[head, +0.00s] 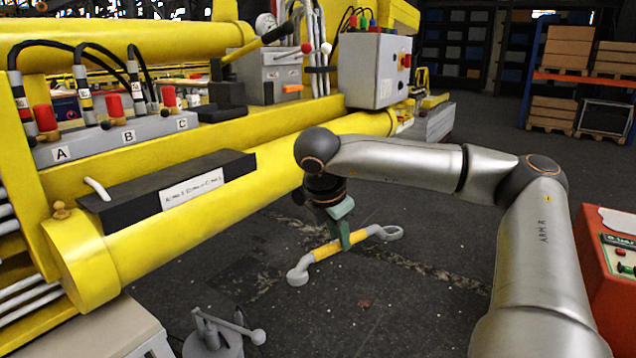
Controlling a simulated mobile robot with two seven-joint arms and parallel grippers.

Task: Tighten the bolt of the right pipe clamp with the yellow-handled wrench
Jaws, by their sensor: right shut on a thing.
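The yellow-handled wrench (326,250) has grey ends, an open ring at the right and a rounded head at the lower left. My right gripper (343,235), with green fingers, is shut on the wrench around the right part of its yellow handle. The wrench is tilted, its right end higher in the picture, and appears held over the dark floor. I cannot pick out the right pipe clamp or its bolt with certainty. My left gripper is not in view.
A large yellow boom (200,215) runs along the left, bearing a black labelled box (145,190) and a connector block marked A, B, C (120,137). A grey fixture with a rod (215,335) stands at the bottom. A red box (610,255) is at the right.

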